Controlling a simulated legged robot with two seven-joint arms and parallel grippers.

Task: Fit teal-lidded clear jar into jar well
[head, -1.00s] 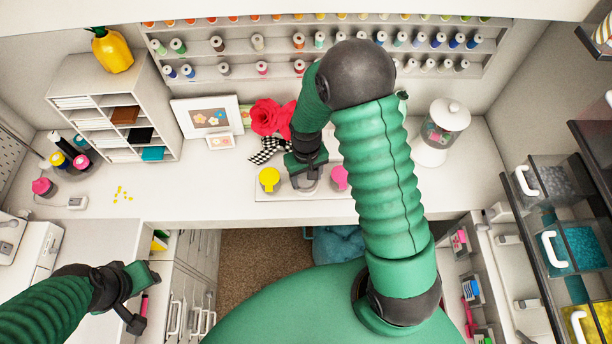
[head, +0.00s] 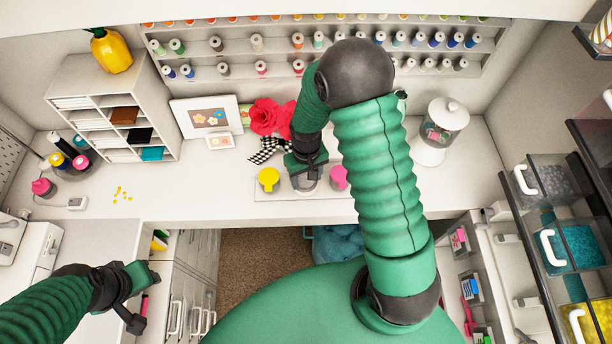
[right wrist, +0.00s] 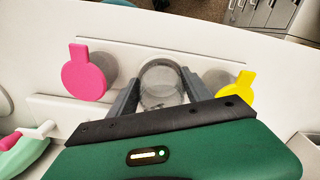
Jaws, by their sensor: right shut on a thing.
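My right gripper (right wrist: 160,84) is shut on a clear round jar (right wrist: 162,92), with one grey finger on each side of it. No teal lid shows on the jar in the right wrist view. The jar stands between a pink-lidded jar (right wrist: 84,75) and a yellow-lidded jar (right wrist: 236,91), over or at the white tray (right wrist: 60,112). I cannot tell whether its base is seated in a well. In the head view my right gripper (head: 304,182) hides most of it. My left gripper (head: 148,298) is open and empty at the lower left.
A red flower (head: 269,117), a checkered bow (head: 267,150) and framed pictures (head: 207,117) stand behind the tray. A white-lidded glass canister (head: 445,124) is to the right. A cubby shelf (head: 105,110) is at left. The desk (head: 200,195) left of the tray is mostly clear.

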